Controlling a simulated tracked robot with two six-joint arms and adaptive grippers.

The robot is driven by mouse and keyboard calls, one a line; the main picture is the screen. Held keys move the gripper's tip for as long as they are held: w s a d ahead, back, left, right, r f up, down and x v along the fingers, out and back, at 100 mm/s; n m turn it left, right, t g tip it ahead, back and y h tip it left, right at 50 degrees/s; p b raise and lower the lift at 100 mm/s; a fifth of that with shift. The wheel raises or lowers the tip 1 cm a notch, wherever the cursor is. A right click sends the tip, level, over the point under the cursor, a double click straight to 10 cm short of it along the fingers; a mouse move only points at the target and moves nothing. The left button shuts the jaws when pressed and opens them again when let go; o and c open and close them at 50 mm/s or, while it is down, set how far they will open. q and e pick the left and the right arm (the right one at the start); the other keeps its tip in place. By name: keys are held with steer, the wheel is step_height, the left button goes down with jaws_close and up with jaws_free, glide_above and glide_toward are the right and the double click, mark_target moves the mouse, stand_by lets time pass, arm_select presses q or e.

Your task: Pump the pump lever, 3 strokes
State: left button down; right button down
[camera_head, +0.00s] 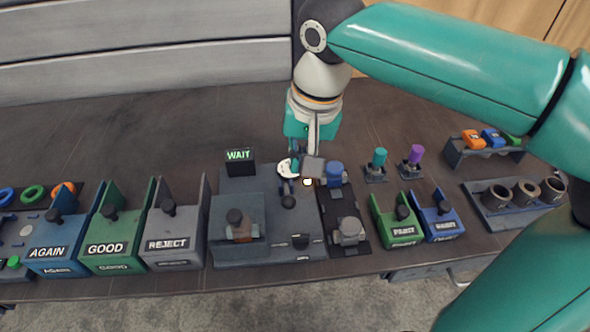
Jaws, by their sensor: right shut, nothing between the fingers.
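My right gripper (307,172) reaches down from the top of the view to the grey station in the middle of the table. Its fingers are shut and empty, pointing downward. A dark round knob (289,202) stands on the grey station (268,210) just below the fingers. It may be the end of the pump lever, but the lever's shaft cannot be made out behind the gripper. I cannot tell whether the fingers touch the knob. My left gripper is out of view.
A WAIT display (239,158) stands behind the station. AGAIN, GOOD and REJECT bins (175,240) are at left. A black plate (338,205) with a blue part and a grey part is close on the right. Small bins and racks (515,205) lie further right.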

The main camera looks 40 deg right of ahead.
steer(key=r, duration=0.2)
steer(key=s+r, duration=0.1)
steer(key=r, duration=0.1)
steer(key=shift+r+p, duration=0.35)
steer(key=shift+p, duration=0.05)
steer(key=shift+w, duration=0.1)
stand_by(0.3)
